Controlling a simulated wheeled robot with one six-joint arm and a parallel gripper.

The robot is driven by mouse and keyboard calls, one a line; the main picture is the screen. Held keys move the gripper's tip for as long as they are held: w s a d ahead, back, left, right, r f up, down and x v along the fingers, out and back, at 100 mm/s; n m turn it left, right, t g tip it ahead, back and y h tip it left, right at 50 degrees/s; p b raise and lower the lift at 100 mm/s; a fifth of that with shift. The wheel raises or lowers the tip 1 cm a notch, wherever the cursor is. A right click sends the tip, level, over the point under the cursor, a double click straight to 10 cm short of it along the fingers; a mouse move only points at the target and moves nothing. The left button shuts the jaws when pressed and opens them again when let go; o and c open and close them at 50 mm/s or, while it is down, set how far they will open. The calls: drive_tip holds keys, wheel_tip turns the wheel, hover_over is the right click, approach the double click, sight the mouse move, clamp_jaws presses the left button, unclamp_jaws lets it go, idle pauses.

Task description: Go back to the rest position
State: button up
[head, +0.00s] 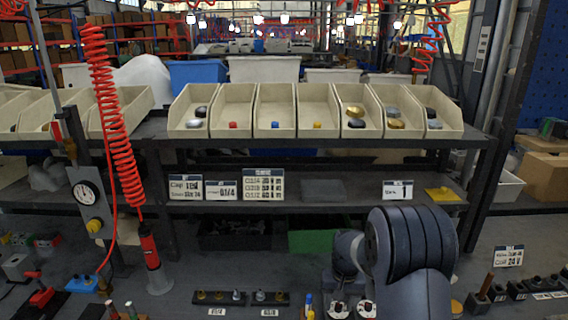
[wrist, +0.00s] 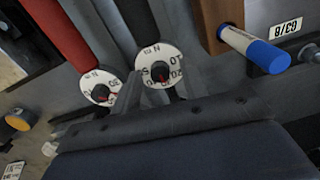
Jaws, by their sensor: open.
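My gripper (wrist: 160,125) shows as a dark body across the lower part of the wrist view, open, with nothing seen held in it. A left dial (wrist: 101,89) and a right dial (wrist: 159,66), white discs with black centre knobs and red marks, lie just beyond it. Whether it touches them cannot be told. In the head view my dark, bulky arm (head: 408,245) reaches down at the lower right and hides the gripper. Two white discs (head: 339,309) (head: 366,309) show beside the arm at the bottom edge.
A blue-capped cylinder (wrist: 253,48) lies close to the right dial. A rack with beige bins (head: 318,110) and a lower shelf with label cards (head: 263,186) stands behind the bench. A red coiled hose (head: 112,110) hangs at left. Small blocks (head: 485,295) line the bench at right.

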drive_tip(key=n+p, duration=0.3)
drive_tip(key=n, duration=0.2)
drive_tip(key=shift+r+n, duration=0.15)
drive_tip(key=shift+n, duration=0.25)
wheel_tip(320, 180, up, 10)
drive_tip(key=b, duration=0.2)
drive_tip(key=s+a+r, duration=0.2)
drive_tip(key=s, duration=0.3)
drive_tip(key=shift+s+a+r+m, duration=0.2)
drive_tip(key=shift+m, duration=0.2)
